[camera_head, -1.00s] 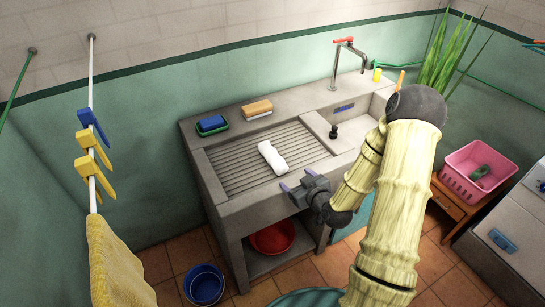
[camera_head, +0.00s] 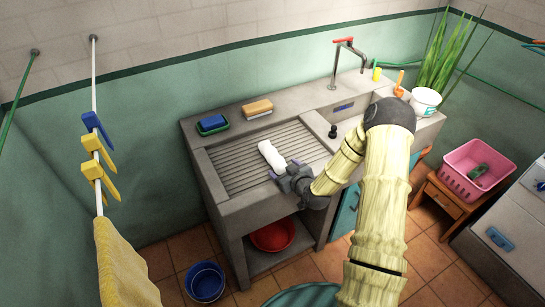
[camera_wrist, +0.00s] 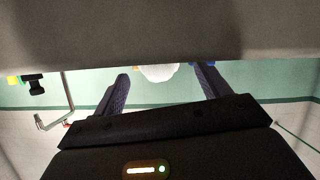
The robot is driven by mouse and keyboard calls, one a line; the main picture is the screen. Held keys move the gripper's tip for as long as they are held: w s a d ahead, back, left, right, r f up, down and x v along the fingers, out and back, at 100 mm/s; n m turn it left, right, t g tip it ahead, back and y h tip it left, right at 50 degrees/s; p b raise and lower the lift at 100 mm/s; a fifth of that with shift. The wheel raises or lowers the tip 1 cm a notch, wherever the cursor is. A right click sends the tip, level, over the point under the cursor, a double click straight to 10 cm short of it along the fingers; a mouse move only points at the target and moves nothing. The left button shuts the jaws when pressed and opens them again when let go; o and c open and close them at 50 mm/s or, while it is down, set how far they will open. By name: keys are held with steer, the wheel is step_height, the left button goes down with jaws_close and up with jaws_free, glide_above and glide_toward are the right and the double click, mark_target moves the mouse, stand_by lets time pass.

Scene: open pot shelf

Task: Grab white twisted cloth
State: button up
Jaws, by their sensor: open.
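The white twisted cloth (camera_head: 270,153) lies on the ribbed washboard of the grey sink unit (camera_head: 225,166). My gripper (camera_head: 283,169) is at the near end of the cloth, low over the sink's front edge, and its jaws are open. In the wrist view the rounded white end of the cloth (camera_wrist: 159,73) shows between the two spread purple fingers (camera_wrist: 160,80), with a gap on each side. A grey surface hides the rest of the cloth there. I cannot tell how far the fingers reach along it.
A blue sponge in a green dish (camera_head: 212,124) and a wooden brush (camera_head: 257,108) sit on the back ledge. The tap (camera_head: 345,60) and basin are to the right. A red basin (camera_head: 273,236) is below, a blue bucket (camera_head: 205,282) on the floor.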

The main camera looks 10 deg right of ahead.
mark_target(279, 163)
steer(key=shift+p+x, duration=0.65)
steer(key=shift+x, duration=1.75)
steer(key=shift+r, duration=0.15)
steer(key=c, duration=1.2)
steer(key=shift+o, duration=0.2)
steer(key=shift+r, duration=0.1)
step_height(279, 163, up, 10)
steer(key=shift+f+b, duration=0.1)
steer(key=shift+b, duration=0.65)
